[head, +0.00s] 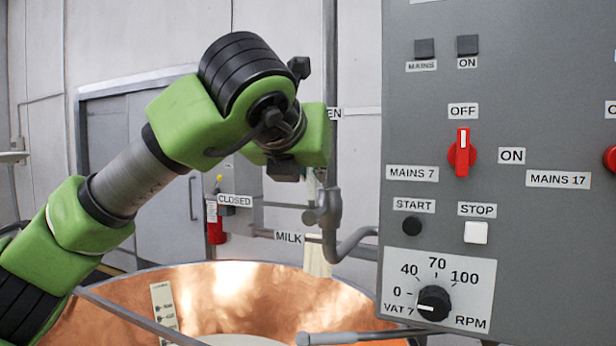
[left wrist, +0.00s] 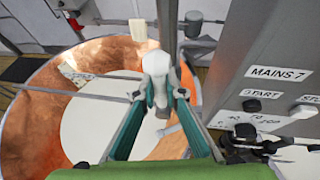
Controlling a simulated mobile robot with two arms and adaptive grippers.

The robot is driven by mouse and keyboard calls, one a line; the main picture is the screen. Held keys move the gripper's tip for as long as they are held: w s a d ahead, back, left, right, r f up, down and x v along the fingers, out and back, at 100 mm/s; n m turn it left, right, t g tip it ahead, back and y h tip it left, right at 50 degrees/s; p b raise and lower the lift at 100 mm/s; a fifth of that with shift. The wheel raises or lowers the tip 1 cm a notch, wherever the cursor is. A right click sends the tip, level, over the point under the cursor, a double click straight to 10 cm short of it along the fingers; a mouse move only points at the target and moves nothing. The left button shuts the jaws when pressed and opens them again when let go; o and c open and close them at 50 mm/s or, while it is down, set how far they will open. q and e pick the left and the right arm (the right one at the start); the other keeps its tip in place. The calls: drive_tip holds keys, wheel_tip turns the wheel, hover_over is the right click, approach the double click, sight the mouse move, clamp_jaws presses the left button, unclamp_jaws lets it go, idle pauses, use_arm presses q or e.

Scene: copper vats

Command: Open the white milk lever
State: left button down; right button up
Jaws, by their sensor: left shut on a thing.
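The white milk lever (left wrist: 157,66) shows in the left wrist view between the tips of my left gripper (left wrist: 160,92). Its teal fingers are shut on it. In the head view my left gripper (head: 316,172) is at the milk pipe (head: 331,205), just above the pipe's bend; its fingers are mostly hidden by my green wrist, and only a little of the white lever shows there. A MILK label (head: 288,238) is below and to the left, and a CLOSED label (head: 235,201) is farther left. My right gripper is not in view.
The copper vat (head: 232,285) lies below my left arm, with a pale round surface inside. A grey control panel (head: 540,230) with a red switch (head: 462,153) and a black RPM dial (head: 433,303) stands close on the right. A grey bar (head: 350,338) crosses the vat's near side.

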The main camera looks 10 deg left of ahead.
use_arm(q)
drive_tip(key=shift+f, duration=0.15)
drive_tip(key=c, duration=2.1)
unclamp_jaws()
drive_tip(key=v, duration=1.2)
drive_tip(key=shift+d, duration=0.15)
